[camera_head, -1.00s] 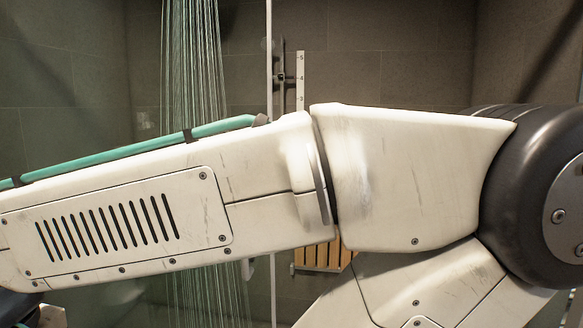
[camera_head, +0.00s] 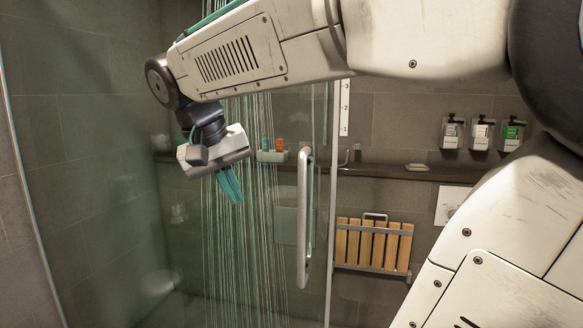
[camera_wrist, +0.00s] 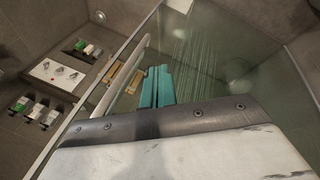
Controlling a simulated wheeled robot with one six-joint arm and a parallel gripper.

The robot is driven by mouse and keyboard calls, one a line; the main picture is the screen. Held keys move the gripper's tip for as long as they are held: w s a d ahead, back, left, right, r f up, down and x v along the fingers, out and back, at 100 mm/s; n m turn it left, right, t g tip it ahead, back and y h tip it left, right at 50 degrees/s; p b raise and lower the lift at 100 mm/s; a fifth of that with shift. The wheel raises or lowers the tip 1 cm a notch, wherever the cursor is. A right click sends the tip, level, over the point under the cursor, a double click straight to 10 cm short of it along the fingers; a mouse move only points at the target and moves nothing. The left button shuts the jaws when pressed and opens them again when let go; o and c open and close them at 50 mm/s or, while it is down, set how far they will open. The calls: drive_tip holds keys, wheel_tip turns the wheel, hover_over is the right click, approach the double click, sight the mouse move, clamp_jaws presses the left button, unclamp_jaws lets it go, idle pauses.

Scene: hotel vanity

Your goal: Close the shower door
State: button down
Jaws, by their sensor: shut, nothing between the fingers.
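The shower door (camera_head: 110,190) is a clear glass panel, with water streaming down behind it. A vertical metal bar handle (camera_head: 304,217) stands near its right edge. To the right of that edge, the back wall shows without glass in front. My gripper (camera_head: 232,188) is left of the handle, near its upper end and apart from it, with its teal fingers together and empty, pointing down. In the wrist view the fingers (camera_wrist: 157,86) lie over the glass, with a pale bar (camera_wrist: 122,76), apparently the handle, to their left. How far the fingers are from the glass is unclear.
A wooden slatted seat (camera_head: 372,244) is on the back wall. A dark ledge (camera_head: 440,174) runs above it, with several dispensers (camera_head: 480,133) over it. A small caddy with bottles (camera_head: 272,155) shows through the glass. My arm crosses the top and right of the head view.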

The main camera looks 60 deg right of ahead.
sight(286, 167)
drive_tip(key=w+d+r+m+g+h, duration=0.2)
drive_tip(key=w+d+r+m, duration=0.4)
drive_tip(key=d+r, duration=0.25)
drive_tip(key=shift+h, duration=0.3)
drive_tip(key=shift+s+d+f, duration=0.95)
drive_tip(key=shift+d+f, duration=0.4)
drive_tip(key=shift+d, duration=0.1)
drive_tip(key=shift+s+d+f, duration=0.9)
drive_tip(key=shift+d+f, duration=0.45)
drive_tip(key=shift+d, duration=0.05)
drive_tip(key=shift+s+d+f, duration=0.95)
drive_tip(key=shift+d+f, duration=0.4)
drive_tip(key=shift+d, duration=0.1)
